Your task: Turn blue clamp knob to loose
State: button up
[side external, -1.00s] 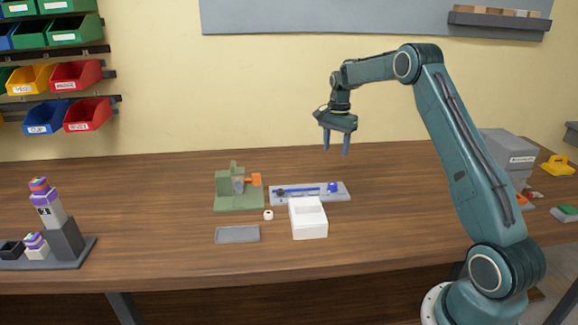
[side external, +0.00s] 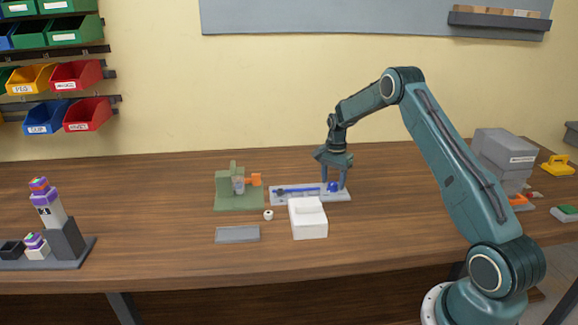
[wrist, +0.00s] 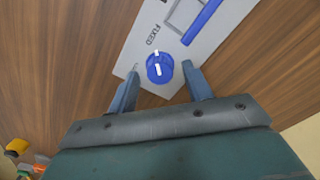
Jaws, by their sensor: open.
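The blue clamp knob (wrist: 160,68) is round with a white pointer line and sits on a light grey plate (wrist: 141,42). The word "FIXED" is printed on the plate beside it. In the side view the knob (side external: 333,187) is at the plate's right end. A blue bar (side external: 298,190) lies along the plate to the left of it. My gripper (side external: 334,188) points down over the knob. In the wrist view my gripper (wrist: 161,78) is open, with one finger on each side of the knob and visible gaps between. Whether the fingertips touch the plate is unclear.
A green fixture (side external: 237,200) with an orange part stands to the left. A small white ring (side external: 268,215) and a grey slab (side external: 237,234) lie nearby. Bare table surrounds the plate's right side.

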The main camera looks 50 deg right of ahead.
jog(key=shift+f, duration=0.5)
jog(key=c, duration=1)
